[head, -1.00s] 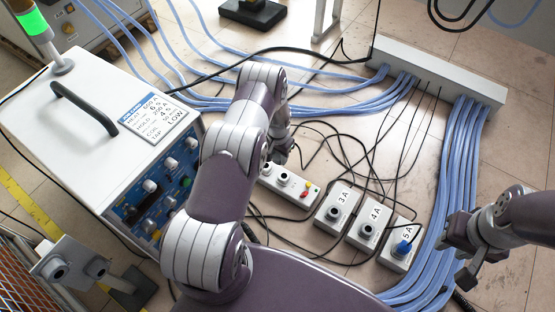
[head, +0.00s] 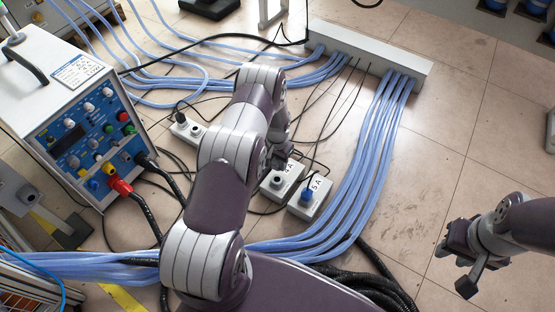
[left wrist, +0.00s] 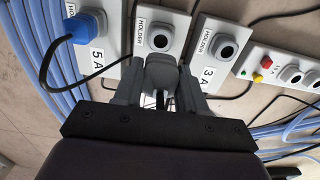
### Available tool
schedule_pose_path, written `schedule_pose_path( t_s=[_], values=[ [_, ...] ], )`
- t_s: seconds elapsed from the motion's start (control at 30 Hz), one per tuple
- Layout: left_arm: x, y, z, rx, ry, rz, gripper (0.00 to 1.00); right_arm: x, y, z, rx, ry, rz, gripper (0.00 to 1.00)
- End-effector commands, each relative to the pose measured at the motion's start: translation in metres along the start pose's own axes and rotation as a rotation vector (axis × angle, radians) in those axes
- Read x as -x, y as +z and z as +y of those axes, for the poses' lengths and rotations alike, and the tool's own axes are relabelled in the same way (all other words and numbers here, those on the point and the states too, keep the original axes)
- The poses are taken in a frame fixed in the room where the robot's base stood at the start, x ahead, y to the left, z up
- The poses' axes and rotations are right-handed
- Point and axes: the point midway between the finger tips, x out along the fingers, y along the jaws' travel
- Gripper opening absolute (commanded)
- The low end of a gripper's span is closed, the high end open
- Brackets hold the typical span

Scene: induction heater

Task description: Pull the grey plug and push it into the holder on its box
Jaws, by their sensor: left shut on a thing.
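My left gripper (head: 284,160) is shut on the grey plug (left wrist: 160,72); in the left wrist view its fingers (left wrist: 160,90) flank the plug, whose dark cord runs back toward me. The plug is over the lower part of the middle box (left wrist: 172,18), hiding that box's label; I cannot tell the gap between them. That box's round holder (left wrist: 160,39) is empty, just beyond the plug. In the head view the box (head: 272,186) is partly behind my gripper. My right gripper (head: 466,262) is open and empty above the floor at right.
Box 5A (head: 309,200) holds a blue plug (left wrist: 82,28). Blue hoses (head: 365,150) run right of the boxes. The heater (head: 80,130) stands left. Floor (head: 430,190) is clear at right.

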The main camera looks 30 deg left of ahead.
Motion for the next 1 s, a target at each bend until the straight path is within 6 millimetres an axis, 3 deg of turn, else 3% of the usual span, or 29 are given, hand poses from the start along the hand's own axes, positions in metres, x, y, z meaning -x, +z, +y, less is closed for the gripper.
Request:
schedule_pose_path(
  t_s=[0.6, 1.0],
  values=[
    [-0.064, 0.000, 0.000, 0.000, 0.000, 0.000, 0.00, -0.054, 0.006, 0.000, 0.000, 0.000, 0.000, 0.34],
    [-0.074, 0.000, 0.000, 0.000, 0.000, 0.001, 0.00, -0.060, 0.007, 0.000, 0.000, 0.000, 0.000, 0.34]
  ],
)
